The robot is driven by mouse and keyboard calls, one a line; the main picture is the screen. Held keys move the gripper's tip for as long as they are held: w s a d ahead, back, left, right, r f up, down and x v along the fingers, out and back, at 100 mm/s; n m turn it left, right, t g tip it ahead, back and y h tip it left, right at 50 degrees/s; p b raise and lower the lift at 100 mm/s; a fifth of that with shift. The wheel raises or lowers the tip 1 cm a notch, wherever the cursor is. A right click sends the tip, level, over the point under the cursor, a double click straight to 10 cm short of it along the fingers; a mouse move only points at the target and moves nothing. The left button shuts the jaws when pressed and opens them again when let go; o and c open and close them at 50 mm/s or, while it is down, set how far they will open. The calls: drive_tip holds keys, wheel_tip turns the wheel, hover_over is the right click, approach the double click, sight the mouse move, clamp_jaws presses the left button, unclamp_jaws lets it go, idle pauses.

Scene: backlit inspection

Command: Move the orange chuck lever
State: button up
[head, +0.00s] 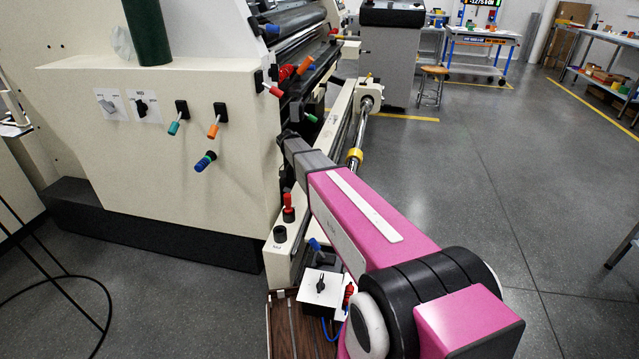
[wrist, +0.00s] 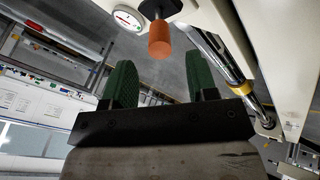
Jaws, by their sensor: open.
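An orange cylindrical lever grip (wrist: 160,38) on a dark mount shows in the wrist view, at the top centre. My gripper (wrist: 161,78) is open, with its two green fingers apart. The orange grip shows in the gap between the fingers, beyond their tips, and nothing is held. In the head view, an orange-handled lever (head: 214,131) sits on the cream machine panel, and a red-orange handle (head: 305,66) is farther right. I cannot tell which one the wrist view shows. My arm's far end reaches the machine's right edge; the fingers are not clear there.
Teal (head: 174,127) and blue (head: 205,161) levers are on the same panel. A shiny rod with a yellow collar (head: 355,154) runs beside my arm. A round gauge (wrist: 126,18) is left of the orange grip. Open floor (head: 480,150) lies to the right.

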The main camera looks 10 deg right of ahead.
drive_tip(key=x, duration=0.6)
drive_tip(key=shift+f, duration=0.1)
clamp_jaws()
